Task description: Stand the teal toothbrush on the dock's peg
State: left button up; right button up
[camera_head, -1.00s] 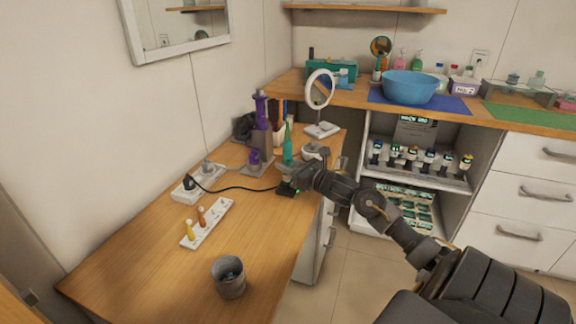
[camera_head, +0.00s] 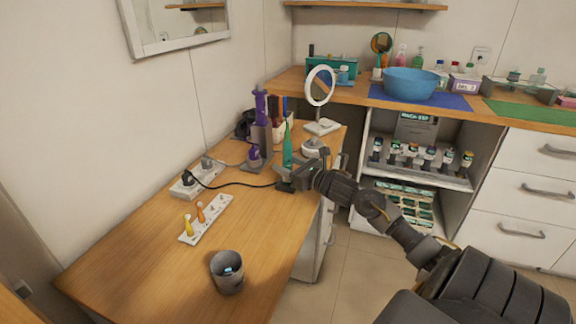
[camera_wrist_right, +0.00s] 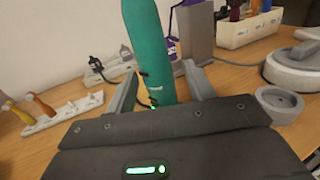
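The teal toothbrush (camera_head: 288,150) stands upright near the right edge of the wooden desk. In the right wrist view the toothbrush (camera_wrist_right: 148,50) rises between my two fingers, with a small green light at its lower end. My right gripper (camera_head: 285,183) is around its lower part. The fingers (camera_wrist_right: 160,92) are spread, with a visible gap between the brush and the right finger. My left gripper is not in view.
A black cable runs from the power strip (camera_head: 186,186) to the gripper area. A purple device on a grey stand (camera_head: 258,150) and a round mirror (camera_head: 320,88) are close behind. A white peg strip (camera_head: 206,218) and a grey cup (camera_head: 228,272) stand nearer; the desk's middle is clear.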

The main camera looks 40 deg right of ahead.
jog(key=shift+s+f, duration=0.1)
jog(key=shift+s, duration=0.25)
jog(key=s, duration=0.6)
jog(key=s+d, duration=0.1)
jog(key=s, duration=0.3)
jog(key=shift+b, duration=0.3)
dwell(0.5)
